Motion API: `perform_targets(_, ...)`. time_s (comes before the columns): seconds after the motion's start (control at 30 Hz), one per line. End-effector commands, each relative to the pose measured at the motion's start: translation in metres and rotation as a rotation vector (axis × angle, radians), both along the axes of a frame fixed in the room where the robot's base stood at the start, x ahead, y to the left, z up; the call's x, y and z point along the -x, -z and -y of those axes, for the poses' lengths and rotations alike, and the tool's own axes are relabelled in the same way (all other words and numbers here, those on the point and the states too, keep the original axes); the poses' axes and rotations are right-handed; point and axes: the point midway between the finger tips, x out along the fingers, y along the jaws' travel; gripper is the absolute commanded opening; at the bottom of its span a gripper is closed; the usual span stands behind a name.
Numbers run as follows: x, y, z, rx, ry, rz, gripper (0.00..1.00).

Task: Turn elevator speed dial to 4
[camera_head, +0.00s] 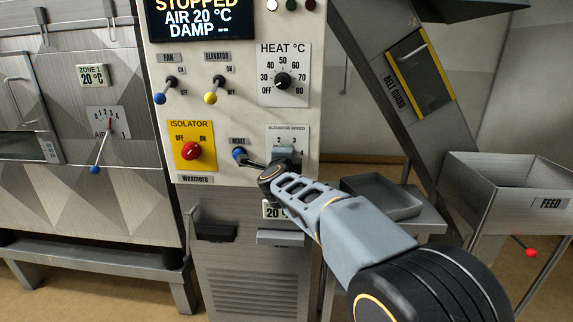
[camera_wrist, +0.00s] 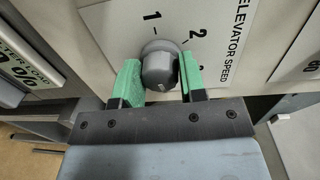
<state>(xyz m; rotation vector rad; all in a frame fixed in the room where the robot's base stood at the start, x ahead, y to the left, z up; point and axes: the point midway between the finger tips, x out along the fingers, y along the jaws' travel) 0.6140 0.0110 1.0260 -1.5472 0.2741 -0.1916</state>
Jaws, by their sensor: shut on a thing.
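The elevator speed plate (camera_head: 302,137) is at the lower right of the control panel in the head view, with 2, 3 and 4 showing. In the wrist view the plate (camera_wrist: 221,20) shows 1 and 2 clearly, with another number partly hidden by a finger. The grey elevator speed dial (camera_wrist: 159,62) sits between the green fingers of my gripper (camera_wrist: 158,75), which is shut on it. My gripper (camera_head: 284,153) covers the dial in the head view. I cannot tell which number the dial points to.
The blue reset lever (camera_head: 239,154) is close to the left of my gripper. The red isolator knob (camera_head: 191,152) is further left. The heat dial (camera_head: 283,81) is above. A grey tray (camera_head: 382,197) and the feed bin (camera_head: 510,200) stand to the right.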

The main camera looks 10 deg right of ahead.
Motion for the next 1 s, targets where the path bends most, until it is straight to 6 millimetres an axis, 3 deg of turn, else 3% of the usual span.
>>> perform_targets(0.43, 0.0005, 0.0007, 0.0025, -0.197, 0.006, 0.064, 0.14)
perform_targets(1.0, 0.0004, 0.0002, 0.0022, -0.227, 0.005, 0.073, 0.14)
